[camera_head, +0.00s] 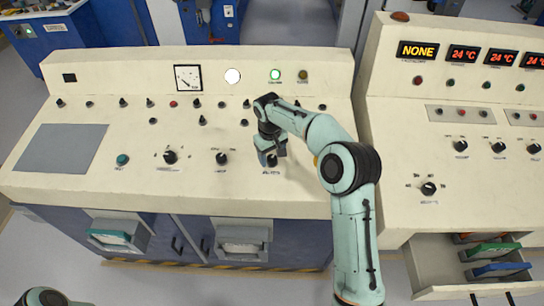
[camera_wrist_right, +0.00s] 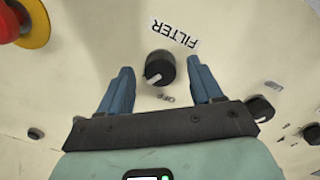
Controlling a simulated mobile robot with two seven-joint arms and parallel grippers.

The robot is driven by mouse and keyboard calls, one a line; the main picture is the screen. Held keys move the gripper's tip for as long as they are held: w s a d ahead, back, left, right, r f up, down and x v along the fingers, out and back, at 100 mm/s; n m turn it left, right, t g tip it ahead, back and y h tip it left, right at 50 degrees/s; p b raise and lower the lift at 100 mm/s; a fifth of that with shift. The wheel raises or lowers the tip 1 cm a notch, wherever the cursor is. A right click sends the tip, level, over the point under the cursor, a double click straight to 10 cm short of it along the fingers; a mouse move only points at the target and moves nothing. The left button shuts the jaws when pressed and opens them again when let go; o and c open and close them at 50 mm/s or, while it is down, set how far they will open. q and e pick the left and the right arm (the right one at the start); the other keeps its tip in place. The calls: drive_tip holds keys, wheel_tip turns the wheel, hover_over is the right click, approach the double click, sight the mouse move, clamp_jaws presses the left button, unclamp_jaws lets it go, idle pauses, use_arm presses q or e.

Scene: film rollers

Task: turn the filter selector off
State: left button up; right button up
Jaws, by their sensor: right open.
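The filter selector (camera_wrist_right: 159,68) is a round black knob on the cream panel, with a white pointer mark at its lower left edge in the right wrist view. A FILTER label (camera_wrist_right: 174,35) sits above it upside down, and an OFF label (camera_wrist_right: 168,98) lies just below it. My right gripper (camera_wrist_right: 157,78) is open, with one blue finger on each side of the knob and visible gaps to it. In the head view my right gripper (camera_head: 271,152) hangs over the front right of the left console and mostly hides the knob. My left gripper is not in view.
A red emergency-type button (camera_wrist_right: 8,22) with a yellow ring is at the upper left of the wrist view. Another black knob (camera_wrist_right: 260,108) lies right of the fingers.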

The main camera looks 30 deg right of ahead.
drive_tip(key=shift+f, duration=0.2)
drive_tip(key=c, duration=1.1)
drive_tip(key=shift+o, duration=0.2)
